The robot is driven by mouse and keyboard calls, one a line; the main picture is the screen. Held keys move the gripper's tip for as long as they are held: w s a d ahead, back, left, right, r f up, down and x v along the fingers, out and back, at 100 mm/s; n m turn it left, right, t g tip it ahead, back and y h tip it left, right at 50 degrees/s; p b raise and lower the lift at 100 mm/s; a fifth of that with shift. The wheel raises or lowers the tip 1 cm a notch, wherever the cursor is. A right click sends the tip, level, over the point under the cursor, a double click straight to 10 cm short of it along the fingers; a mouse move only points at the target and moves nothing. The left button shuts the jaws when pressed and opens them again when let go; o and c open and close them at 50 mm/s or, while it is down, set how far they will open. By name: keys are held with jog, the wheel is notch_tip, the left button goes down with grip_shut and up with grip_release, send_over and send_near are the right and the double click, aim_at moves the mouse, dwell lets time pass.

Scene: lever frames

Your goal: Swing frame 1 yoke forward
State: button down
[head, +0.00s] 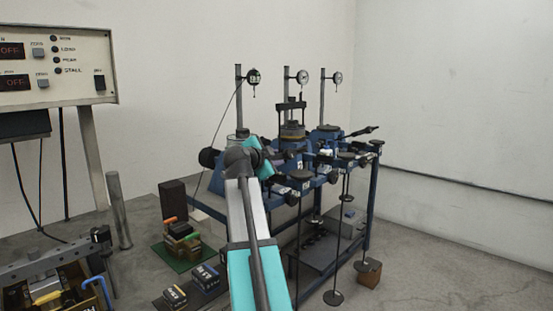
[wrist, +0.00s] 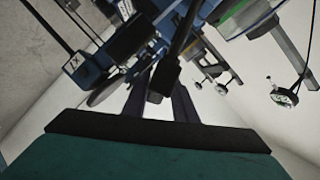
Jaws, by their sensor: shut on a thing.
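A blue bench with several lever frames (head: 225,170) stands in the middle of the head view, with posts and dials above it. The left, nearest frame is partly hidden behind my arm. My teal gripper (head: 266,158) is at this frame; its fingertips are hard to make out there. In the wrist view, my gripper's dark fingers (wrist: 159,100) are on either side of a dark yoke bar (wrist: 181,38) with a square end. The gripper is shut on this bar. Which frame number it belongs to cannot be read.
Hanging rods with round weight pans (head: 333,298) are at the bench's front right. A green mat (head: 176,256) with stacked blocks and a dark box (head: 173,201) lie left of my arm. A control panel (head: 55,65) stands far left. Open floor (head: 440,260) lies right.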

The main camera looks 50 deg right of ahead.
jog(key=shift+w+f, duration=0.1)
jog(key=shift+f, duration=0.15)
jog(key=c, duration=1.6)
grip_release()
jog(key=shift+w, duration=0.1)
jog(key=shift+r, duration=0.1)
jog(key=shift+v, duration=0.8)
jog(key=v, duration=1.2)
jog(key=shift+a+p, duration=0.15)
jog(key=shift+p, duration=0.15)
